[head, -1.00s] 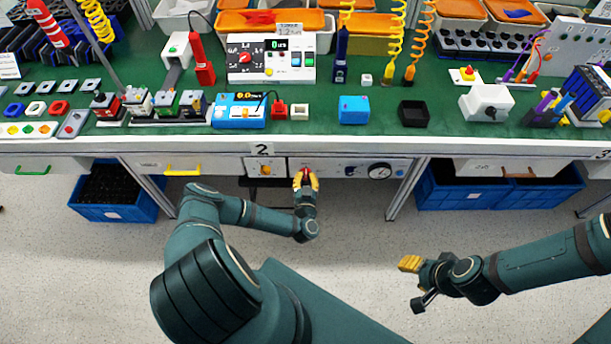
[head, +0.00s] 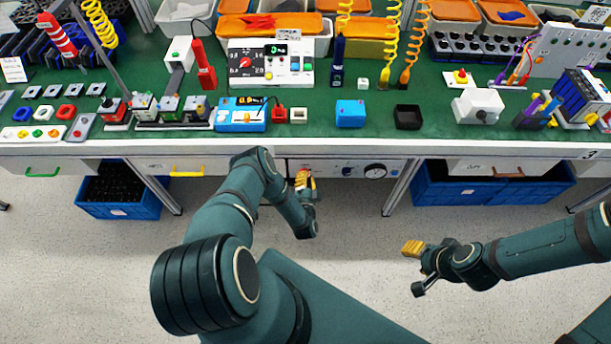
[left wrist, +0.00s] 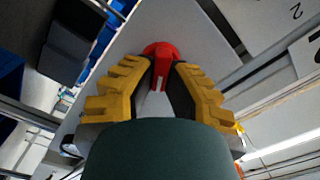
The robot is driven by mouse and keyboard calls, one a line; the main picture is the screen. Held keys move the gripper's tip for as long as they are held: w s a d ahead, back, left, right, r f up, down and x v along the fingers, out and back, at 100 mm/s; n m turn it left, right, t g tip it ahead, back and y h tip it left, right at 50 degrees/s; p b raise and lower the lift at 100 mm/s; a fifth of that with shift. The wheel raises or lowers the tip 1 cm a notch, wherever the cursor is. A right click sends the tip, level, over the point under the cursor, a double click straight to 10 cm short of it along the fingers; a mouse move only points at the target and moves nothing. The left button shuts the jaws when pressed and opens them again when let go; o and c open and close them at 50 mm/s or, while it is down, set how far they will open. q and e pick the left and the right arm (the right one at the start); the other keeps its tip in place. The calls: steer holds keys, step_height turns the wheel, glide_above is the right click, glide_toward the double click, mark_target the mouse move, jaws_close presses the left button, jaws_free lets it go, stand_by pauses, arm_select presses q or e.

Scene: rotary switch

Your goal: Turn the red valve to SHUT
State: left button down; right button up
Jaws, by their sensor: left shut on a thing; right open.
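The red valve (left wrist: 161,52) is a round red knob with a handle bearing a white line, on a white panel under the bench's front edge. In the left wrist view, the yellow fingers of my left gripper (left wrist: 165,75) close on both sides of its handle. In the head view, my left gripper (head: 304,181) is at the panel and mostly covers the valve. I cannot read the SHUT mark. My right gripper (head: 412,248) is open and empty, low at the right, away from the bench.
The white panel (head: 330,168) also carries a round gauge (head: 375,171) right of the valve. Blue bins (head: 120,195) stand under the bench on both sides. The green bench top (head: 300,135) above holds many devices. The floor before the bench is clear.

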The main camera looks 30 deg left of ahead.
arm_select(q)
steer(key=m, duration=0.3)
steer(key=shift+w+m, duration=0.1)
steer(key=shift+m, duration=1.6)
steer(key=shift+a, duration=0.1)
steer(key=c, duration=1)
jaws_free()
steer(key=shift+f, duration=0.1)
